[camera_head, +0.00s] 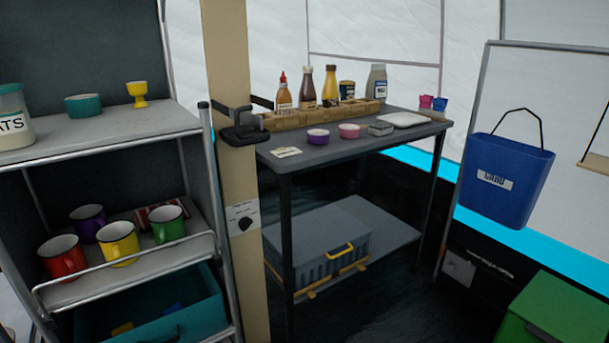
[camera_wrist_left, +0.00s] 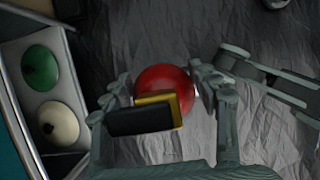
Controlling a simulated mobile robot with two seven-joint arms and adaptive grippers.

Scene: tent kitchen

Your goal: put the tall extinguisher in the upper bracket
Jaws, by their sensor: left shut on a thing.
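In the left wrist view my left gripper (camera_wrist_left: 165,95) is shut on a round red thing (camera_wrist_left: 160,82) with a yellow and black piece on it. It looks like an extinguisher seen end-on; its length is hidden. What looks like my right gripper (camera_wrist_left: 223,56) reaches in from the right, apart from the red thing; its opening is unclear. In the head view a black bracket (camera_head: 244,132) with forward arms sits high on the beige post. Neither gripper shows in the head view.
A shelf rack (camera_head: 90,140) with mugs stands left of the post. A dark table (camera_head: 335,150) with bottles and bowls stands behind it. A blue bucket (camera_head: 505,205) hangs at right, above a green box (camera_head: 560,310). Dark floor lies between.

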